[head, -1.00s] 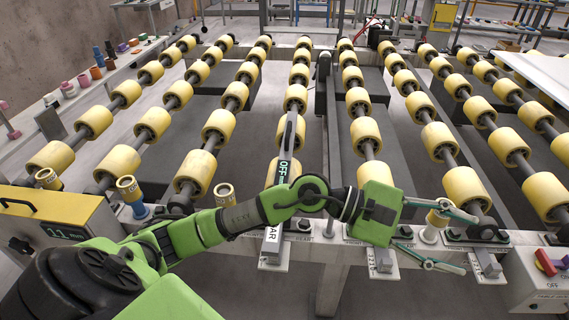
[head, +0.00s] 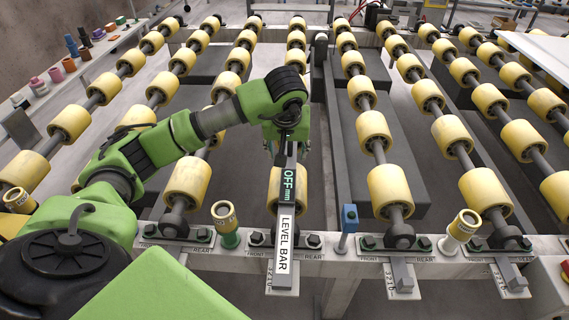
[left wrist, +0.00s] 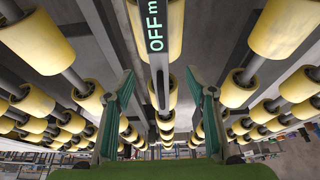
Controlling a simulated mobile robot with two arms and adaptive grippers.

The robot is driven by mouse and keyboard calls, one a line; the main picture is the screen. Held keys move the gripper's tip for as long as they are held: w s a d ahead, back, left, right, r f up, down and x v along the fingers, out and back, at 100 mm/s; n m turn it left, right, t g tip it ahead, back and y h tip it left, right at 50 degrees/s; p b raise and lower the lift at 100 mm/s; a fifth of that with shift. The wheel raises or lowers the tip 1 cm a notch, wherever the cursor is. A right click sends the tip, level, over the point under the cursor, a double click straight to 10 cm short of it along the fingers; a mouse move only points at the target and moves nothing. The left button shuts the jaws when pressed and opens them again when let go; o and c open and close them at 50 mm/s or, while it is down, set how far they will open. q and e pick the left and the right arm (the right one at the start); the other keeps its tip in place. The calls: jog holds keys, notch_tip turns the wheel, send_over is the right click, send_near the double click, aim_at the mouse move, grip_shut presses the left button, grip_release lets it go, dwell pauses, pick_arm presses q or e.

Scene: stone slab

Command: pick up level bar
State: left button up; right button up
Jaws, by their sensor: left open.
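The level bar (head: 284,236) is a long grey bar with a white "LEVEL BAR" label and a display reading "OFF mm". It lies lengthwise along a row of yellow rollers, its near end over the front rail. My left gripper (head: 288,150) is over the bar's far part in the head view, partly hidden by my own wrist. In the left wrist view, my left gripper (left wrist: 160,80) is open, its fingers on either side of the level bar (left wrist: 157,60), with gaps showing. My right gripper is not in view.
Rows of yellow rollers (head: 373,128) on dark shafts surround the bar. On the front rail (head: 335,262) stand a yellow-topped green holder (head: 225,222), a blue piece (head: 348,220) and a tilted yellow-topped white holder (head: 463,226). A shelf with small items (head: 84,55) is at left.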

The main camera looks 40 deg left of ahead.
pick_arm(q)
send_over(289, 169)
jog(key=s+d, duration=0.1)
jog(key=s, duration=0.2)
jog(key=f, duration=0.5)
jog(key=shift+w+d+f+p, duration=0.2)
jog(key=shift+w+f+p, duration=0.05)
jog(key=shift+f+p, duration=0.15)
jog(key=p+x, duration=0.1)
jog(key=x, duration=0.1)
jog(key=shift+w+a+f, duration=0.1)
jog(key=shift+w+f, duration=0.1)
jog(key=shift+f, duration=0.2)
jog(key=shift+x, duration=1.25)
jog(key=shift+w+a+f, duration=0.1)
jog(key=shift+w+f, duration=0.05)
jog(key=shift+f, duration=0.05)
grip_shut()
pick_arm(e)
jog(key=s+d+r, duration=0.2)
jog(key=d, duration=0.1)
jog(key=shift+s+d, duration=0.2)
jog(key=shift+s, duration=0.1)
